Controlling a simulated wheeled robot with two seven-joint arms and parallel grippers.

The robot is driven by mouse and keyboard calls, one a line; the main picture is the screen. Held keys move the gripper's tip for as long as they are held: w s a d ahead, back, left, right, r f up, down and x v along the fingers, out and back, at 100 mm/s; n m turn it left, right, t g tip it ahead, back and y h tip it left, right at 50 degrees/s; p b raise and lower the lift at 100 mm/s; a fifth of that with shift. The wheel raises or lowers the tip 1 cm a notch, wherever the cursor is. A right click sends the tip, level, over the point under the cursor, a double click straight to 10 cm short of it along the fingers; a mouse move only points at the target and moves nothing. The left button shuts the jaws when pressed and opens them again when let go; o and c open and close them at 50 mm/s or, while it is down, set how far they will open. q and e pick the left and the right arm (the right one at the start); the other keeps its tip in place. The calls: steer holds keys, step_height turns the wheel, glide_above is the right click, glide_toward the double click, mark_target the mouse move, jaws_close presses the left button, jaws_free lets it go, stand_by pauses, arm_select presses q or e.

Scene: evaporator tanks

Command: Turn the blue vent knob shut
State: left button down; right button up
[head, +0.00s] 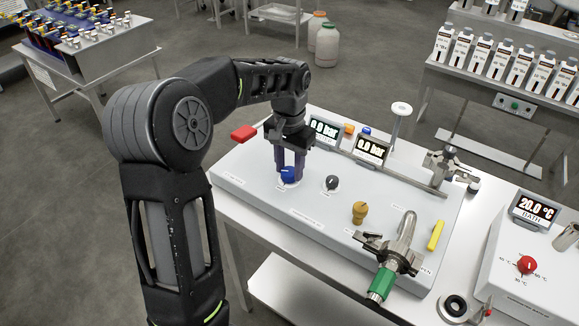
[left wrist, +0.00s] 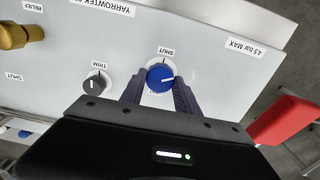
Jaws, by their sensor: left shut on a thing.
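The blue vent knob (head: 287,176) stands on the sloping light-grey panel (head: 250,190), near its left end. My left gripper (head: 289,166) comes down on it from above, its fingers shut on the knob. In the left wrist view the blue knob (left wrist: 160,77) sits between the two dark fingers of the left gripper (left wrist: 158,88). Its white pointer line is toward the right of that picture, and the SHUT label is just above the knob, so the two are not lined up. My right gripper is not in view.
A dark trim knob (head: 332,183) is close to the right of the blue knob. A brass relief knob (head: 359,212), a green-handled valve (head: 381,284) and a yellow lever (head: 435,235) are farther right. A red handle (head: 243,133) sticks out at the panel's left edge. Two displays (head: 323,133) (head: 371,149) stand behind.

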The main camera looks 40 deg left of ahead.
mark_target(289, 171)
arm_select(q)
steer(key=n, duration=0.6)
steer(key=shift+n, duration=0.3)
steer(key=n, duration=0.5)
steer(key=shift+n, duration=0.4)
steer(key=c, duration=0.9)
jaws_free()
steer(key=shift+r, duration=0.15)
step_height(289, 171, up, 8)
steer(key=shift+f+b, duration=0.2)
steer(key=shift+b, duration=0.15)
steer(key=shift+s, duration=0.1)
